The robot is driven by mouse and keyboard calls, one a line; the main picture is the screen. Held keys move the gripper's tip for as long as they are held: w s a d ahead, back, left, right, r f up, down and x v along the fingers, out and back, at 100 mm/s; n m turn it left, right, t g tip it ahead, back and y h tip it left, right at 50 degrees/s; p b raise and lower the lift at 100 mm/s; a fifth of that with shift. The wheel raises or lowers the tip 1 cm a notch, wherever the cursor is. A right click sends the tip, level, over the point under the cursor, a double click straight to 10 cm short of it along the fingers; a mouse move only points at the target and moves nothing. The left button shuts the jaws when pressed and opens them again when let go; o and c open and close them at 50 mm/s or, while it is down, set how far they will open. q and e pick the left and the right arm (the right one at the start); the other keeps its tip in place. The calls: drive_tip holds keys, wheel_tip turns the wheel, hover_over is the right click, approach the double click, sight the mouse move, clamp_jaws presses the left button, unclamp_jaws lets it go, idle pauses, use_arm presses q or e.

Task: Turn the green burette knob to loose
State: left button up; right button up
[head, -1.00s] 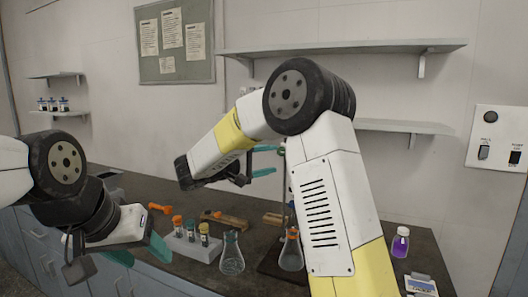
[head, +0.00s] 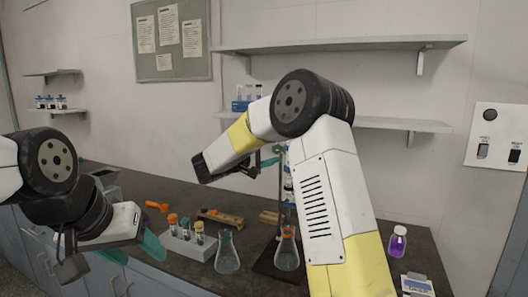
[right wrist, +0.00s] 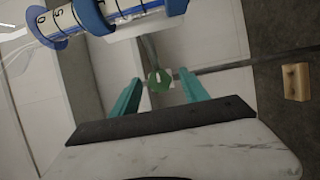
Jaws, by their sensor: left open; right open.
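The green burette knob (right wrist: 159,80) shows in the right wrist view between the two teal fingers of my right gripper (right wrist: 160,84). The gripper is open, with a gap on both sides of the knob. The burette (right wrist: 120,14), with blue rings and black marks, crosses the top of that view. In the head view my right gripper (head: 267,160) is beside the burette (head: 287,186), which my right arm partly hides. My left gripper (head: 135,252) is open and empty at the lower left, in front of the bench.
A flask (head: 287,250) stands below the burette, and another flask (head: 227,253) stands to its left. A purple bottle (head: 397,242) stands at the right. Wall shelves (head: 340,44) are behind my right arm.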

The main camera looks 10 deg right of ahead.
drive_tip(key=shift+c, duration=0.4)
clamp_jaws()
drive_tip(key=shift+f+n+t+h, duration=0.1)
drive_tip(key=shift+n+t+h, duration=0.2)
drive_tip(key=shift+n, duration=0.8)
drive_tip(key=shift+f+n+t+h, duration=0.15)
drive_tip(key=shift+n+t, duration=0.25)
drive_tip(key=shift+n, duration=0.7)
drive_tip(key=shift+r, duration=0.1)
drive_tip(key=shift+o, duration=0.4)
unclamp_jaws()
drive_tip(key=v, duration=0.7)
drive_tip(key=shift+s+a, duration=0.25)
drive_tip(key=shift+a, duration=0.05)
